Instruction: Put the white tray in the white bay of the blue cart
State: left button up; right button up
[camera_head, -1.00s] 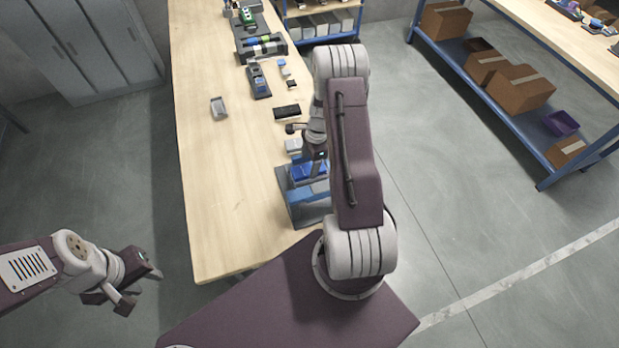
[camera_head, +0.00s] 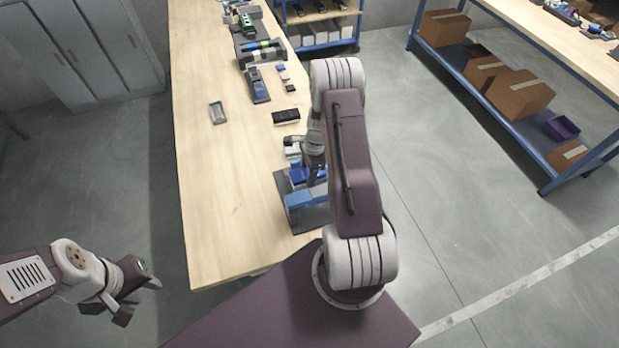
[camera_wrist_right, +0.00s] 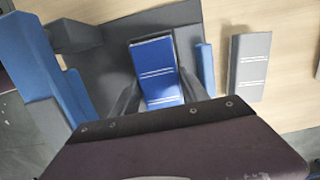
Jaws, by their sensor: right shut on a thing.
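A small pale grey-white open tray (camera_head: 217,112) lies on the left half of the wooden table. The blue cart (camera_head: 320,35) stands beyond the table, with white bins on its lower shelf; I cannot make out a white bay. My right gripper (camera_wrist_right: 157,98) is shut on a blue block with white lines (camera_wrist_right: 155,62), over a dark grey fixture. In the head view my right arm partly hides it. My left gripper (camera_head: 140,302) is open and empty, off the table's near left corner.
Beside the held block are a narrow blue piece (camera_wrist_right: 205,68) and a grey-white block (camera_wrist_right: 250,62). A larger blue block (camera_wrist_right: 30,65) stands left. A black box (camera_head: 286,115) and several small parts lie farther along the table. A shelf with cartons (camera_head: 520,92) stands right.

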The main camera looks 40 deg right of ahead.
jog(key=shift+r+p, duration=2.45)
jog(key=shift+r, duration=0.5)
